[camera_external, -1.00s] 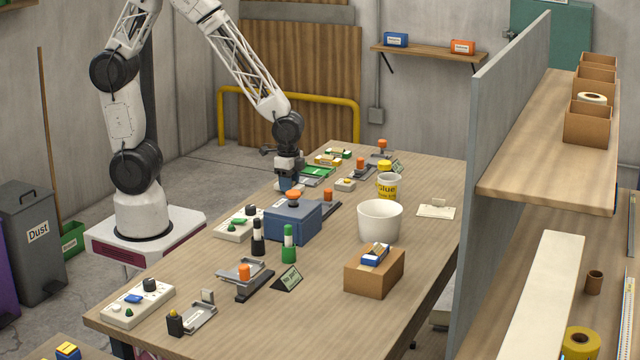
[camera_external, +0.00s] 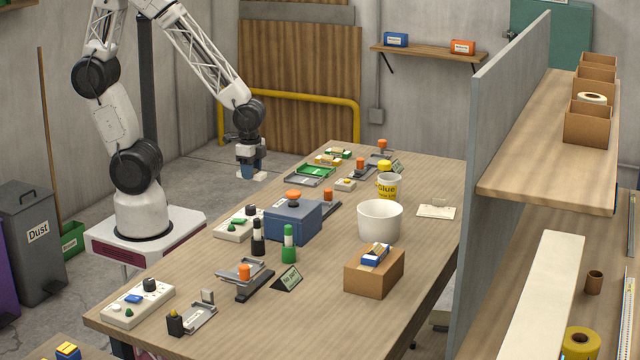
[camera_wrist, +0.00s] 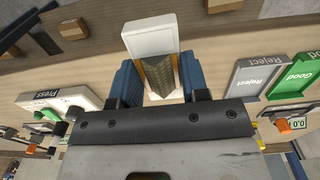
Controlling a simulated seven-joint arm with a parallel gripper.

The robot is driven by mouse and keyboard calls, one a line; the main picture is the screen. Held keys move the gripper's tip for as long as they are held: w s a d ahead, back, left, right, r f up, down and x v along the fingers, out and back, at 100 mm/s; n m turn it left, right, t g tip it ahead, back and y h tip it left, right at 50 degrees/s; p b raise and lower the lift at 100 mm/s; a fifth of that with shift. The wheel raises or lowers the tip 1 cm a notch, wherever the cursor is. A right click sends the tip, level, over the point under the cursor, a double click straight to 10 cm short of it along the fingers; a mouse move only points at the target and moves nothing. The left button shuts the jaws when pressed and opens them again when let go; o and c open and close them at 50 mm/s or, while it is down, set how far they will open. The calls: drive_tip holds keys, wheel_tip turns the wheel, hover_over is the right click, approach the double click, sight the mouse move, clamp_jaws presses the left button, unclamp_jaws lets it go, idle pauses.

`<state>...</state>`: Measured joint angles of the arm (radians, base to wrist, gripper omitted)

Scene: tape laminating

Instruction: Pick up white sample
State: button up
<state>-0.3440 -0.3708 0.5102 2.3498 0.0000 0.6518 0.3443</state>
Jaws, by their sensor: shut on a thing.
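In the wrist view, a white sample (camera_wrist: 151,38), a flat pale block with a raised border, sits between the two blue finger pads of my gripper (camera_wrist: 156,75). A yellowish-brown textured surface shows below it between the fingers. My gripper is shut on the sample. In the external view, my gripper (camera_external: 250,172) is raised at the far left edge of the table, and a small white piece of the sample (camera_external: 261,176) shows at its tip. The fingers hide the rest.
A green Good tray (camera_wrist: 297,73) and a grey Reject tray (camera_wrist: 256,74) lie to the right in the wrist view. A Press control box (camera_wrist: 62,100) is at left. The blue press box (camera_external: 292,222) and white bin (camera_external: 380,221) stand on the table (camera_external: 330,255).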

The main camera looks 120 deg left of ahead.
sight(239, 172)
drive_tip(key=shift+s+d+r, duration=0.1)
drive_tip(key=shift+s+d, duration=0.15)
drive_tip(key=shift+s, duration=0.4)
drive_tip(key=shift+s+d+r, duration=0.1)
drive_tip(key=shift+s+d, duration=0.1)
drive_tip(key=shift+s, duration=0.45)
drive_tip(key=shift+s+d, duration=0.25)
drive_tip(key=shift+s, duration=0.4)
drive_tip(key=shift+w, duration=0.1)
